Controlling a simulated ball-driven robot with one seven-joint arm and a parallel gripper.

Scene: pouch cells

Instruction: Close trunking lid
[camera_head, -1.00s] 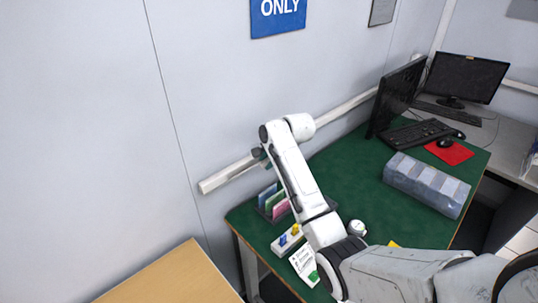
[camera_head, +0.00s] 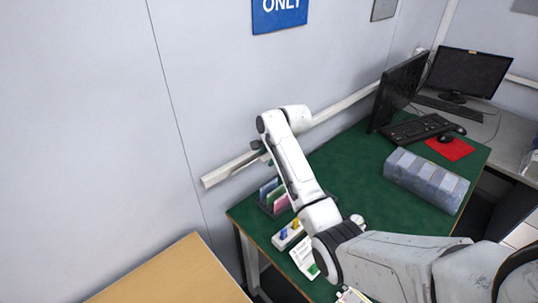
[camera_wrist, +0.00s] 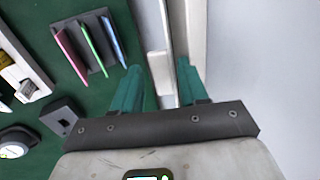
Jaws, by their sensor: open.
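The white trunking (camera_head: 345,106) runs along the wall above the green desk. Near its left end (camera_head: 222,175) the front looks uneven, with a darker line along it; my arm partly covers this stretch. In the wrist view the trunking (camera_wrist: 195,25) runs upward through the picture, with a narrow groove and a raised pale piece (camera_wrist: 158,64) that may be the lid's edge. My gripper (camera_wrist: 160,72) is open. Its teal fingers stand either side of the pale piece, and I cannot tell whether they touch it. In the head view my gripper (camera_head: 262,152) is mostly hidden at the wall.
A rack of coloured cards (camera_head: 270,195) stands on the desk below my gripper. Near it are a white block with coloured pieces (camera_head: 287,235) and a round gauge (camera_wrist: 16,142).

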